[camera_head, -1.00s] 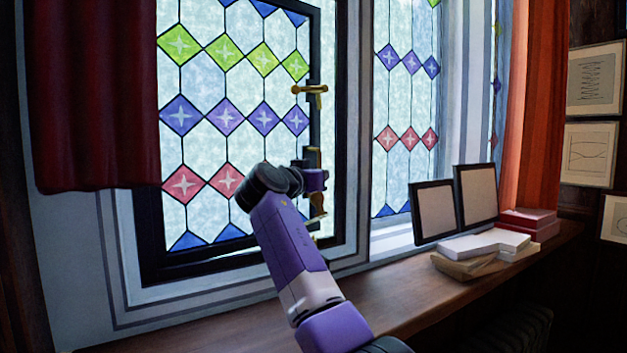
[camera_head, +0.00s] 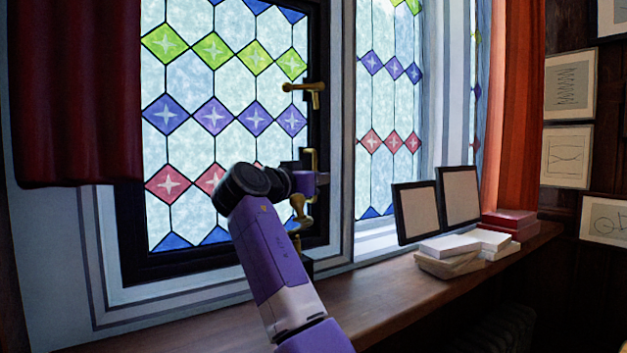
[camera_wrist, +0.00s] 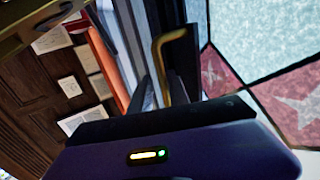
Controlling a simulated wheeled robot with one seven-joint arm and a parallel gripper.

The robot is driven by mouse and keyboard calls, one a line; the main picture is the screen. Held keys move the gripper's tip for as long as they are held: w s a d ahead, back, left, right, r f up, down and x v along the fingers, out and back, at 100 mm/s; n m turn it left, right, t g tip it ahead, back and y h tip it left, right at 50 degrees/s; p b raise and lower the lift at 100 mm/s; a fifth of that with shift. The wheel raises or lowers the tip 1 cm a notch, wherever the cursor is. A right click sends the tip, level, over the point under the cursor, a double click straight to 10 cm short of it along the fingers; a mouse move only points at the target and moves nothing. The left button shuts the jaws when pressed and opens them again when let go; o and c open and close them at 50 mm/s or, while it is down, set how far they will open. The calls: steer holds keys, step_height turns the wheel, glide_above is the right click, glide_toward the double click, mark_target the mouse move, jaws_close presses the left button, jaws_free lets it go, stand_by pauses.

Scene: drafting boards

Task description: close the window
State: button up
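The window (camera_head: 200,130) has a dark sash with coloured diamond panes. It sits flat in its pale frame or nearly so; no clear gap shows at its right edge. A brass handle (camera_head: 307,90) is high on that edge, and a second brass fitting (camera_head: 299,207) is lower down. My gripper (camera_head: 312,182) is at the sash's right edge, between these two. In the wrist view, my gripper's dark fingers (camera_wrist: 161,92) stand apart with a bent brass handle (camera_wrist: 158,52) running between them. Whether they grip it is unclear.
A wooden sill (camera_head: 390,300) runs below. Dark-framed pictures (camera_head: 415,212), books and papers (camera_head: 460,250) stand on its right part. A red curtain (camera_head: 75,100) hangs at the left and an orange one (camera_head: 512,100) at the right. The sill's middle is clear.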

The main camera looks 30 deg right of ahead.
steer(key=shift+o, duration=0.8)
steer(key=shift+s, duration=0.1)
steer(key=b+v, duration=0.2)
steer(key=v, duration=0.5)
steer(key=shift+a, duration=0.3)
steer(key=shift+s+r, duration=0.1)
steer(key=shift+s, duration=0.05)
